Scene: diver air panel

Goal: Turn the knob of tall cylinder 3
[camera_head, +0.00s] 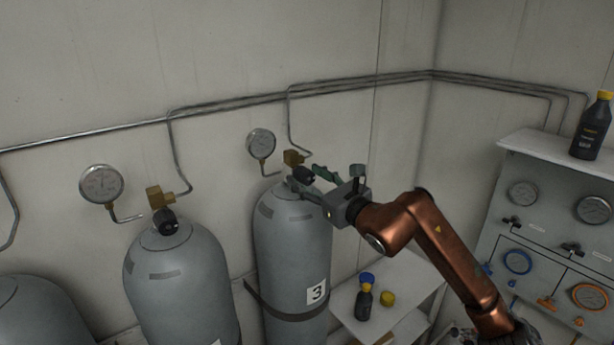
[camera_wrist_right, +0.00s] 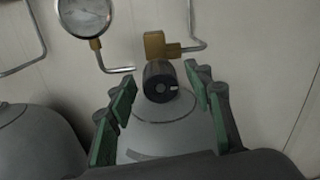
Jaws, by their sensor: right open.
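Tall cylinder 3 (camera_head: 290,250) is a grey gas cylinder with a white label reading 3, held by a dark strap. Its black knob (camera_head: 303,174) sits at the top by a brass fitting (camera_head: 293,157). In the right wrist view the knob (camera_wrist_right: 162,82) has a white mark on its face and shows between and beyond the green finger pads. My right gripper (camera_head: 315,180) is open beside the knob, coming from the right; its fingers also show in the right wrist view (camera_wrist_right: 160,92). I cannot tell whether a finger touches the knob. My left gripper is not in view.
A pressure gauge (camera_head: 261,143) is left of the knob, with pipes along the wall. Another grey cylinder (camera_head: 180,290) stands to the left. A valve panel (camera_head: 545,245) stands at the right.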

